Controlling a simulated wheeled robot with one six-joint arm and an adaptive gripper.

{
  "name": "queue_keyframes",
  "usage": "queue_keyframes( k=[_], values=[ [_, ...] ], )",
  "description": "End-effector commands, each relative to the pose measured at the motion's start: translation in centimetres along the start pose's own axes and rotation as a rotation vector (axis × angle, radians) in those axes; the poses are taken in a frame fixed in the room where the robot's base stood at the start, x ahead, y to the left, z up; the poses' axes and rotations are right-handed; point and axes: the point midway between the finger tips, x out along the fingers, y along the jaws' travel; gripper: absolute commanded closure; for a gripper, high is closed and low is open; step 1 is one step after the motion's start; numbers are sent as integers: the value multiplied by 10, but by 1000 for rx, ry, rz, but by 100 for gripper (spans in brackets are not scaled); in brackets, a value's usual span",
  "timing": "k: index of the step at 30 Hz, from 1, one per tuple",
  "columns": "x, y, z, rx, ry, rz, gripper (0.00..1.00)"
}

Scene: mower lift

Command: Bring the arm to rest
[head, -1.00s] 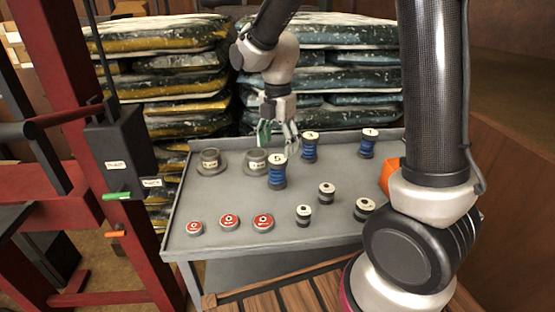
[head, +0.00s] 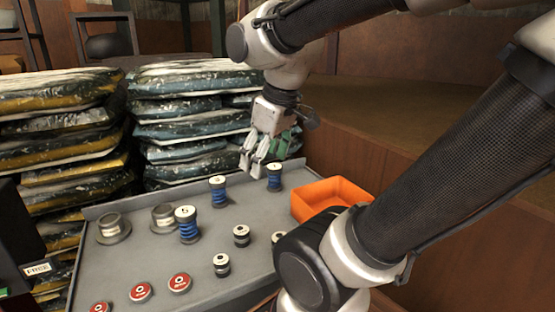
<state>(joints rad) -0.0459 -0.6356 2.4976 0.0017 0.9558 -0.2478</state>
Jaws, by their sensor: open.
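My gripper (head: 264,165) hangs from my arm over the back part of the grey cart top (head: 130,268), pointing down. Its fingers are apart and I see nothing between them. In the picture it is just left of and above a blue spool (head: 275,178) at the back right of the cart. I cannot tell how high above the cart it is. My arm's large links cover the right side of the view and hide the cart's front right corner.
An orange bin (head: 330,192) sits at the cart's right edge. More blue spools (head: 188,226), grey cups (head: 113,230), red discs (head: 141,292) and small black-and-white spools (head: 241,236) stand on the cart. Stacked bags (head: 190,110) rise behind it. A brown wooden wall (head: 420,100) is at right.

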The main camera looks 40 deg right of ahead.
Motion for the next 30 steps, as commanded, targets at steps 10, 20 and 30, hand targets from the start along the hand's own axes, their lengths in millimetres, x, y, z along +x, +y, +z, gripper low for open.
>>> queue_keyframes(
  k=[10,20,30],
  values=[
    [-10,2,32,299,50,22,28],
    [-10,2,31,295,49,22,28],
    [-10,2,31,295,49,22,28]
  ],
)
